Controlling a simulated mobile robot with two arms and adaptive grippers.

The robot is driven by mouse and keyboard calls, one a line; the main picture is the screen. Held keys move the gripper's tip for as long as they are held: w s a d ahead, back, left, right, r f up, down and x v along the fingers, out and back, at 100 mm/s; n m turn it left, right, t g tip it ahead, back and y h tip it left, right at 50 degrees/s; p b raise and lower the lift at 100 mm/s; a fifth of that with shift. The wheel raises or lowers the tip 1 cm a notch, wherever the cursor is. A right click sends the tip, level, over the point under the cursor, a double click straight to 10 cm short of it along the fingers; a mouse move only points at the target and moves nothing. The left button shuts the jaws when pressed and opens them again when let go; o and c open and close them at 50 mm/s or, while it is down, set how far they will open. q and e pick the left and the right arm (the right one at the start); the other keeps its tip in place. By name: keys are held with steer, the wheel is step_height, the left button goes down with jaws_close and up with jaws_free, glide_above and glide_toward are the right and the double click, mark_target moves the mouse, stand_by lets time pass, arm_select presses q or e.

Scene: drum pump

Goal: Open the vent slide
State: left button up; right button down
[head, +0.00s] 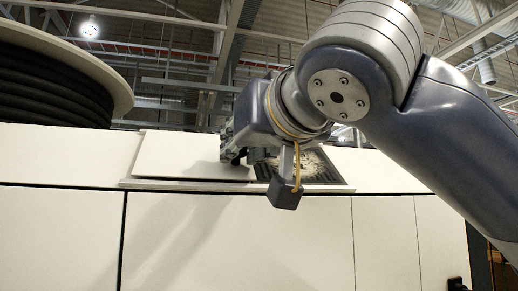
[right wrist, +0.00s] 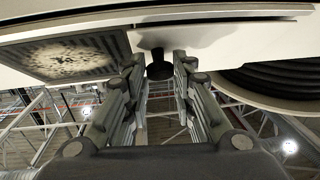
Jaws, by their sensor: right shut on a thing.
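The vent slide (head: 180,155) is a flat, pale panel on the front of the pale cabinet, in a shallow rail. To its right, a dark vent grille with a light, mottled middle (head: 318,168) is exposed; my arm hides part of it. In the right wrist view the picture is turned over, with the grille (right wrist: 70,55) at left and the slide (right wrist: 225,35) at right. A dark knob (right wrist: 159,68) stands out from the slide near its edge beside the grille. My right gripper (head: 232,152) is shut on the knob, with its fingers on both sides. My left gripper is not in view.
A large reel of black cable or hose (head: 45,85) stands above the cabinet at left. Cabinet panels (head: 240,240) with dark seams run below the rail (head: 190,185). My right arm fills the right side of the head view.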

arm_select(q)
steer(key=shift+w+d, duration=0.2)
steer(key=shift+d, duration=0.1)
arm_select(e)
steer(key=shift+d, duration=0.15)
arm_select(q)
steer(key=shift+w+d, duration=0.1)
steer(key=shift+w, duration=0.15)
arm_select(e)
steer(key=c, duration=1.4)
jaws_free()
steer(key=shift+w, duration=0.1)
steer(key=shift+o, duration=0.2)
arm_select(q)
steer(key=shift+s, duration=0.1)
arm_select(e)
steer(key=v, duration=1.2)
